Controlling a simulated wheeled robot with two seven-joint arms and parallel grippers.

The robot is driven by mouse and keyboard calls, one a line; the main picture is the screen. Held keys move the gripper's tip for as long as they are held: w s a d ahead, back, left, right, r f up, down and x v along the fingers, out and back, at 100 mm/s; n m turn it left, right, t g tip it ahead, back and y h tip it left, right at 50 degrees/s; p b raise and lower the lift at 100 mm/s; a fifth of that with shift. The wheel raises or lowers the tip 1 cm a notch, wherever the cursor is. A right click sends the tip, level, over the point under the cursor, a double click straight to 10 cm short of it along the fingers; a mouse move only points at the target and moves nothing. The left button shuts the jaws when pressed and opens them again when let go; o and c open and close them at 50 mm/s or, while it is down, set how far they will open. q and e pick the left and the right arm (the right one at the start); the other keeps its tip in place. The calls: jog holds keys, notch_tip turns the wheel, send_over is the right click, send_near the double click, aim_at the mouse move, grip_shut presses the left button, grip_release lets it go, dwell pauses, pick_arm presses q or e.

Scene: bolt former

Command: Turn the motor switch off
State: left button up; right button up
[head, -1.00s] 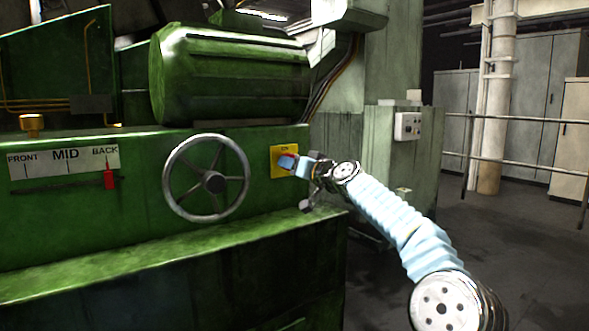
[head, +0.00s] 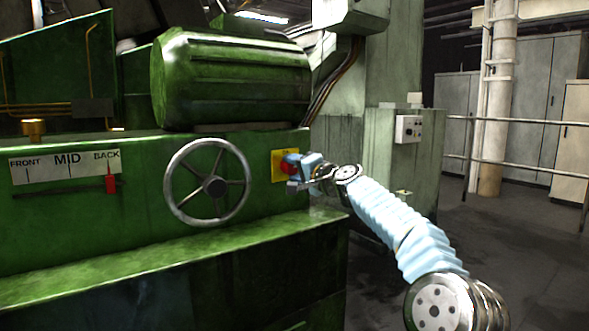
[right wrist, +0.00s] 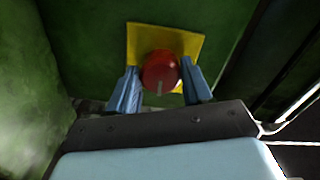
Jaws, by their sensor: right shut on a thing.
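The motor switch is a red round knob (right wrist: 160,71) on a yellow plate (right wrist: 190,42) in the right wrist view. In the head view the yellow plate (head: 278,174) is on the green machine's front, right of the handwheel, and the knob (head: 287,167) is partly hidden by my gripper. My right gripper (right wrist: 158,84) has one blue finger on each side of the knob and is shut on it; it also shows at the plate in the head view (head: 292,171). A pale line marks the knob's lower face in the wrist view. My left gripper is not in view.
A spoked handwheel (head: 208,182) is just left of the switch. A FRONT, MID, BACK scale (head: 66,166) with a red pointer (head: 110,181) is farther left. A green ledge (head: 170,250) juts out below. A grey control box (head: 408,128) stands to the right.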

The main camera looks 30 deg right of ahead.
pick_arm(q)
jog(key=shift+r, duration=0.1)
pick_arm(e)
jog(key=shift+m, duration=0.5)
jog(key=o, duration=1)
jog(key=shift+o, duration=0.2)
jog(key=shift+s, duration=0.1)
jog(key=shift+s+d+f+b, duration=0.1)
jog(key=shift+s+f+b, duration=0.05)
jog(key=shift+s+b, duration=0.2)
pick_arm(q)
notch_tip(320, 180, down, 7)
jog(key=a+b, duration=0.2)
jog(key=b, duration=0.4)
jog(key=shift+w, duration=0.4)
pick_arm(e)
jog(key=s, duration=1.2)
jog(key=shift+s+d, duration=0.4)
jog(key=shift+d, duration=0.05)
